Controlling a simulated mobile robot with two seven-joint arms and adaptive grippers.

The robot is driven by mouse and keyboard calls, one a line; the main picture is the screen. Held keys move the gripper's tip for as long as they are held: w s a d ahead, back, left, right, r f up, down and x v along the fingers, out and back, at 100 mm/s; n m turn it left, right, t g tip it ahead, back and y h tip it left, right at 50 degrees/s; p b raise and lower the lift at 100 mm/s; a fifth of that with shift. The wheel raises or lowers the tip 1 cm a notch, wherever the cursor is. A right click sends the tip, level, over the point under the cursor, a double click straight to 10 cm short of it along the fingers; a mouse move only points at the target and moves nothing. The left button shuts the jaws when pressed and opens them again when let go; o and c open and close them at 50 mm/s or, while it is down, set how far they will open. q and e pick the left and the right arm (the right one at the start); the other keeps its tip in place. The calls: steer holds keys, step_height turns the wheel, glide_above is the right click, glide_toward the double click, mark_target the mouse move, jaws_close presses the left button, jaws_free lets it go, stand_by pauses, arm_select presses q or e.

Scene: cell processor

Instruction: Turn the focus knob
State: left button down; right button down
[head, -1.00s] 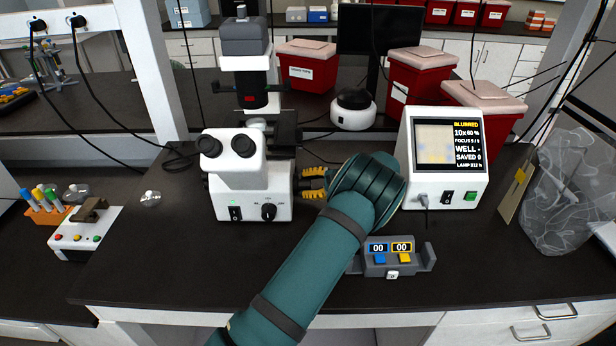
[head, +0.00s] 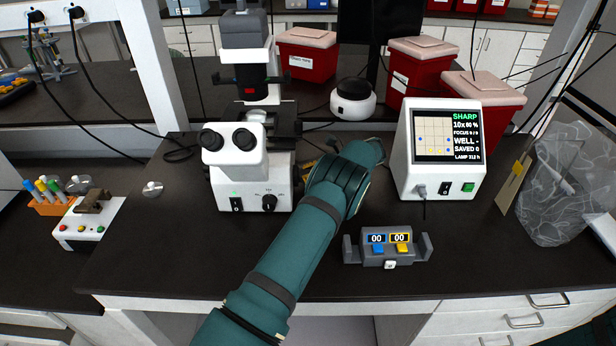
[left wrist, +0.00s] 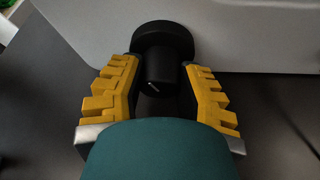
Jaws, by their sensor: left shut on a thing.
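The white microscope (head: 250,182) stands at the back middle of the bench. Its black focus knob (left wrist: 162,40) shows in the left wrist view, a wide disc with a narrower front part bearing a white mark. My left gripper (left wrist: 160,75) has yellow-padded fingers on either side of the front part and is shut on it. In the head view, my left wrist mostly hides the gripper and knob at the microscope's right side; a little yellow finger shows. The monitor (head: 447,135) reads SHARP over a pale picture with small dots. My right gripper is not in view.
A grey counter box (head: 386,261) with blue and yellow buttons sits at the front, right of my arm. Red bins (head: 480,108) and a round black-topped device (head: 353,101) stand behind. A clear bag (head: 565,190) stands far right.

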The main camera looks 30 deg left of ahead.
arm_select(q)
steer(key=shift+s+f+m+g, duration=0.1)
steer(key=shift+m+g, duration=0.2)
steer(key=shift+m, duration=0.1)
stand_by(0.3)
steer(key=c, duration=0.8)
jaws_free()
steer(key=shift+c, duration=0.2)
steer(key=shift+a, duration=0.15)
step_height(320, 180, up, 10)
steer(key=shift+r, duration=0.1)
